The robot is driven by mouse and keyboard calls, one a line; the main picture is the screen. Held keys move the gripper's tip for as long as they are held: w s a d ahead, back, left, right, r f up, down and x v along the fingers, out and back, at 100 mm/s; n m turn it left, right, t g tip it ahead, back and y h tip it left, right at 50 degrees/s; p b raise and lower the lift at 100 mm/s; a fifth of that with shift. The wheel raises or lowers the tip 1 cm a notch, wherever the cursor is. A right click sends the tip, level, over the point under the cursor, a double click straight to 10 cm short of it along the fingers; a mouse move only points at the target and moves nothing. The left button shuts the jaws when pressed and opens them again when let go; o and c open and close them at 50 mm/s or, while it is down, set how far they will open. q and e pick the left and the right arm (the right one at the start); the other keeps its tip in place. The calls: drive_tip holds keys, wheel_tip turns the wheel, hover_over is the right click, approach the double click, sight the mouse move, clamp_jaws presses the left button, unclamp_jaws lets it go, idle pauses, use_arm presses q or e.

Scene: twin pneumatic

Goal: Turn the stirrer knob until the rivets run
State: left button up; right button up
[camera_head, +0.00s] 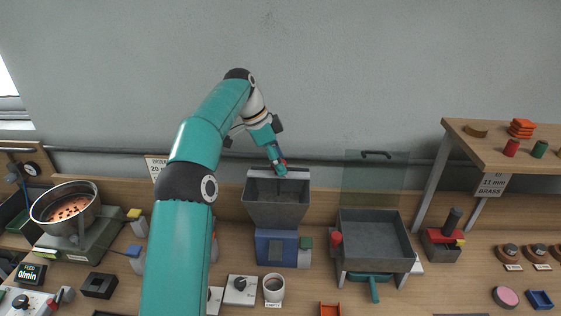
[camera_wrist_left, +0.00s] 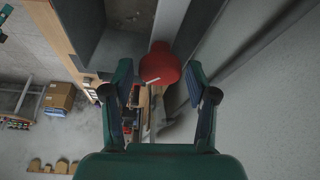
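The red stirrer knob (camera_wrist_left: 160,65) with a white mark shows in the left wrist view, just beyond my left fingertips and between their lines. In the head view my left gripper (camera_head: 279,162) is at the back rim of the grey hopper (camera_head: 277,212) and mostly hides the knob. My left gripper (camera_wrist_left: 160,80) is open, with gaps on both sides of the knob. The hopper stands on a blue base (camera_head: 268,250). A steel bowl (camera_head: 85,192) at the left holds orange-brown rivets (camera_head: 66,209). The feed display (camera_head: 30,273) reads 0/min. My right gripper is not in view.
A grey tray (camera_head: 375,231) with a clear panel (camera_head: 376,178) behind stands to the right. A wooden shelf (camera_head: 490,145) rises at the right. The wall is close behind.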

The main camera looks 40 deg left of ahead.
use_arm(q)
drive_tip(key=shift+s+a+r, duration=0.15)
drive_tip(key=shift+v, duration=1.15)
drive_tip(key=s+a, duration=0.2)
drive_tip(key=s, duration=0.1)
drive_tip(key=s+a, duration=0.5)
drive_tip(key=s, duration=0.1)
drive_tip(key=shift+s+a+r, duration=0.1)
drive_tip(key=shift+a+r, duration=0.15)
drive_tip(key=shift+a, duration=0.15)
drive_tip(key=shift+f, duration=0.1)
